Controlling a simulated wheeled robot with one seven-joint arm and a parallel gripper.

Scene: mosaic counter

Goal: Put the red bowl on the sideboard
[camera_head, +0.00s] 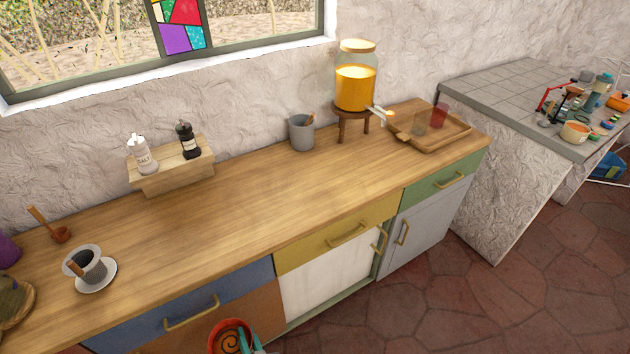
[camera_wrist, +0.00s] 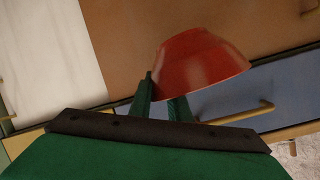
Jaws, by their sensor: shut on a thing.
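The red bowl (camera_head: 230,338) shows at the bottom of the head view, with a dark swirl pattern inside. My gripper (camera_head: 256,348) is shut on its right rim, and only a bit of it shows there. In the wrist view the bowl (camera_wrist: 200,62) is between the green fingertips of my gripper (camera_wrist: 162,100). The bowl is in front of the sideboard's drawers, below the level of its top. The sideboard (camera_head: 220,225) has a long wooden top with a wide bare stretch in the middle.
A cup on a saucer (camera_head: 97,277) stands at the left of the top. A shelf (camera_head: 172,168) with two shakers, a grey mug (camera_head: 301,132), a juice dispenser (camera_head: 355,85) and a wooden tray (camera_head: 435,138) stand along the back and right. A tiled counter (camera_head: 505,95) is further right.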

